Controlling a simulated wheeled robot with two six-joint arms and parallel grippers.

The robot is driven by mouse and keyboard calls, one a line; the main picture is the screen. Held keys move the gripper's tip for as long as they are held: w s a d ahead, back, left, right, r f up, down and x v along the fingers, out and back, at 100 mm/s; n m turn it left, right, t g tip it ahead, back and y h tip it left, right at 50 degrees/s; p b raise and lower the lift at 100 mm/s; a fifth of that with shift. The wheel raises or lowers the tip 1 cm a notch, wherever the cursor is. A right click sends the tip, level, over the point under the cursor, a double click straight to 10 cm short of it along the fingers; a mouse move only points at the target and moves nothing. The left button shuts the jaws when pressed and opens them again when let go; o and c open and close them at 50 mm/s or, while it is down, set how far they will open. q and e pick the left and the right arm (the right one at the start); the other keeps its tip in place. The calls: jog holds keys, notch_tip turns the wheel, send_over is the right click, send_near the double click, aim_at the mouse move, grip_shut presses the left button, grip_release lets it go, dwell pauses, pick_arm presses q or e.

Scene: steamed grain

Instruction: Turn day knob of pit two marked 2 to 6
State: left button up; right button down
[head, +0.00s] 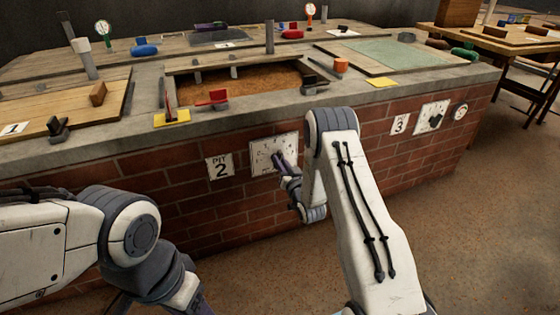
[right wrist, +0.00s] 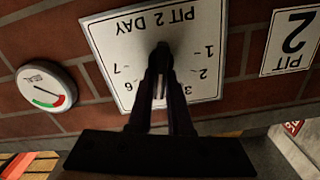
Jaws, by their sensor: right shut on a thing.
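The white day plate of pit two (head: 262,158) is on the brick front, right of the "PIT 2" sign (head: 219,167). In the right wrist view the plate (right wrist: 110,42) is upside down, reading "PIT 2 DAY", with 1, 2 and 3 on the right and 6 and 7 on the left. My right gripper (head: 279,158) is at the middle of the plate, shut on the day knob. The fingers (right wrist: 163,55) hide most of the knob and the plate's lower middle, so I cannot tell which number it points to. My left gripper is out of view.
A round gauge (right wrist: 45,87) sits on the bricks beside the plate. Above is the open pit of grain (head: 235,83) with a red-handled tool (head: 212,98) on its ledge. A "3" sign (head: 399,124) is further right. Open floor lies in front.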

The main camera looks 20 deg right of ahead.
jog(key=shift+d+f+m+p, duration=0.1)
jog(key=shift+m+p, duration=0.25)
jog(key=shift+m, duration=1.05)
jog(key=shift+d+f+m+p, duration=0.15)
jog(key=shift+m+p, duration=0.25)
jog(key=shift+m, duration=1)
jog(key=shift+d+f+m+p, duration=0.1)
jog(key=shift+m+p, duration=0.25)
jog(key=shift+m, duration=1.05)
jog(key=c, duration=0.8)
grip_release()
jog(key=shift+c, duration=0.2)
jog(key=shift+s, duration=0.1)
